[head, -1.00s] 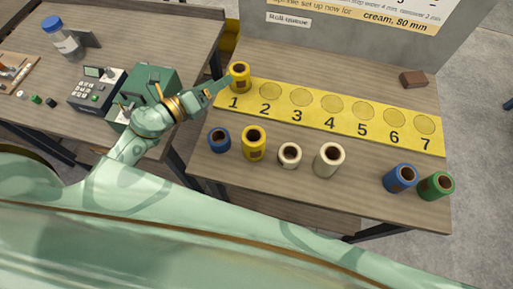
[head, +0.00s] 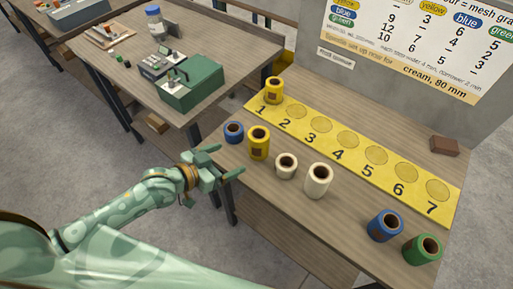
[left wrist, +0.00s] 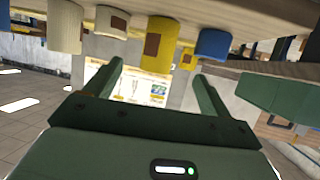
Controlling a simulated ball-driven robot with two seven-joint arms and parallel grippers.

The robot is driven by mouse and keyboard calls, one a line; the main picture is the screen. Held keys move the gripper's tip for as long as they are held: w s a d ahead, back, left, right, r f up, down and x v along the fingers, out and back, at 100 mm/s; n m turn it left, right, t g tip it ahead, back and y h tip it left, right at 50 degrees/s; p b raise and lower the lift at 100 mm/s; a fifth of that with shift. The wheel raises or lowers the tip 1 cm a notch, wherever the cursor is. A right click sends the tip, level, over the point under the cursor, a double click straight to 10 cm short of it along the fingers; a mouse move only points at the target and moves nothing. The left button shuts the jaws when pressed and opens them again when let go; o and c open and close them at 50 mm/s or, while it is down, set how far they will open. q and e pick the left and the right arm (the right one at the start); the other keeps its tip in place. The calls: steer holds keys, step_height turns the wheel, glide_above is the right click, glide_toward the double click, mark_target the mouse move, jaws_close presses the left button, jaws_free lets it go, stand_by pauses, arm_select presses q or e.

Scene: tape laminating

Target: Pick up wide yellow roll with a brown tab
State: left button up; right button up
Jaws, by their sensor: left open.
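A yellow roll (head: 258,143) with a brown tab stands upright on the table, in front of the numbered strip. It also shows in the left wrist view (left wrist: 165,52), with its brown tab facing the camera. A second yellow roll (head: 273,90) stands on spot 1 of the strip; it shows smaller in the left wrist view (left wrist: 187,58). My left gripper (head: 229,160) is open and empty at the table's near left edge, apart from the front yellow roll. Its two fingers (left wrist: 158,72) point toward the rolls in the left wrist view. My right gripper is out of view.
A small blue roll (head: 233,132) stands close left of the front yellow roll. Two cream rolls (head: 286,166) (head: 318,180) stand to its right. A blue roll (head: 385,226) and a green roll (head: 422,249) stand farther right. Spots 2 to 7 on the yellow strip (head: 330,148) are empty.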

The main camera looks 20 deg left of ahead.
mark_target(251, 149)
arm_select(q)
steer(key=b+x, duration=0.2)
steer(key=x, duration=0.6)
steer(key=b+x, duration=0.1)
steer(key=x, duration=0.4)
steer(key=shift+w+d+r+b, duration=0.15)
steer(key=shift+w+r+b, duration=0.05)
steer(key=shift+b, duration=0.2)
steer(key=shift+r, duration=0.15)
steer(key=shift+c, duration=1)
steer(key=c, duration=0.9)
